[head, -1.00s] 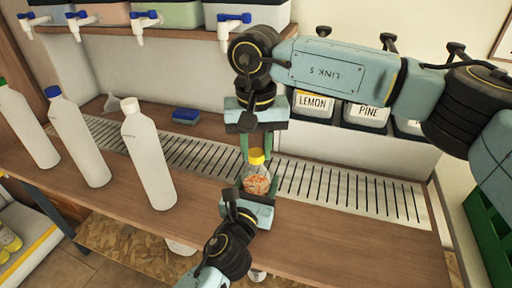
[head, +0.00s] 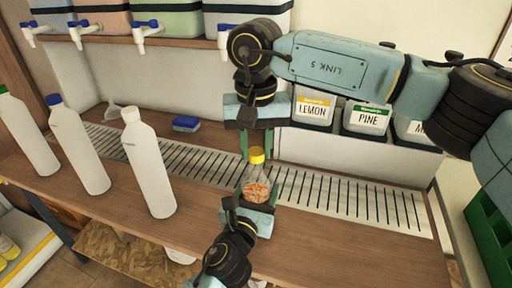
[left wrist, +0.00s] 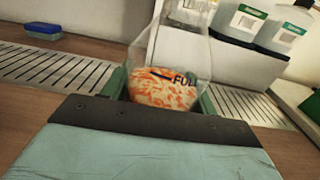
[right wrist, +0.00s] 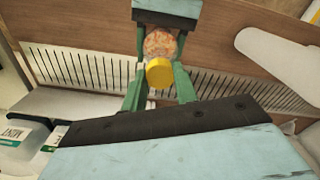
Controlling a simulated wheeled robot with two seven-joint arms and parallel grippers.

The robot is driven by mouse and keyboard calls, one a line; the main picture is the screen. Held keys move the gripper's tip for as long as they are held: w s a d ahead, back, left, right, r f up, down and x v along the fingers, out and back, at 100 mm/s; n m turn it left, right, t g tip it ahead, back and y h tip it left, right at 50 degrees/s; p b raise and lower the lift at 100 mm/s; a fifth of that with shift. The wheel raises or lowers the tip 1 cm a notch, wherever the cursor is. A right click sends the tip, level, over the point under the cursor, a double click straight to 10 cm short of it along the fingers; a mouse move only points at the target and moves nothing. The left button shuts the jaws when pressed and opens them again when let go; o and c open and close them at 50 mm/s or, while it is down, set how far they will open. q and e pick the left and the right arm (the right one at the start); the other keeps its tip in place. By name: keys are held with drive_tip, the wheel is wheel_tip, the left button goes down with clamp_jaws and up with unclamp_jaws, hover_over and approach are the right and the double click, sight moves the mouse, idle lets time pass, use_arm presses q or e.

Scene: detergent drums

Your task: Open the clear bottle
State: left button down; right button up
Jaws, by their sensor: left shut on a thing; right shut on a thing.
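The clear bottle (head: 256,190) holds orange and white bits and stands upright over the slatted counter. The left wrist view shows it close up (left wrist: 165,85), with dark lettering on its side. My left gripper (head: 250,205) is shut around its lower body from the front. The yellow cap (head: 257,155) is above the bottle's neck. My right gripper (head: 257,143) comes from above and is shut on the cap, its green fingers on either side. The right wrist view shows the cap (right wrist: 160,72) between these fingers. I cannot tell whether the cap still touches the neck.
Several white bottles, one of them white-capped (head: 150,165), stand at the left. A blue and green sponge (head: 186,123) lies behind. Labelled tubs, LEMON (head: 313,112) and PINE (head: 366,118), stand at the back right. Tapped drums (head: 170,22) line the shelf above.

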sight(256, 151)
wheel_tip(256, 151, up, 4)
drive_tip(key=shift+f, duration=0.25)
use_arm(q)
drive_tip(key=shift+c, duration=1.8)
unclamp_jaws()
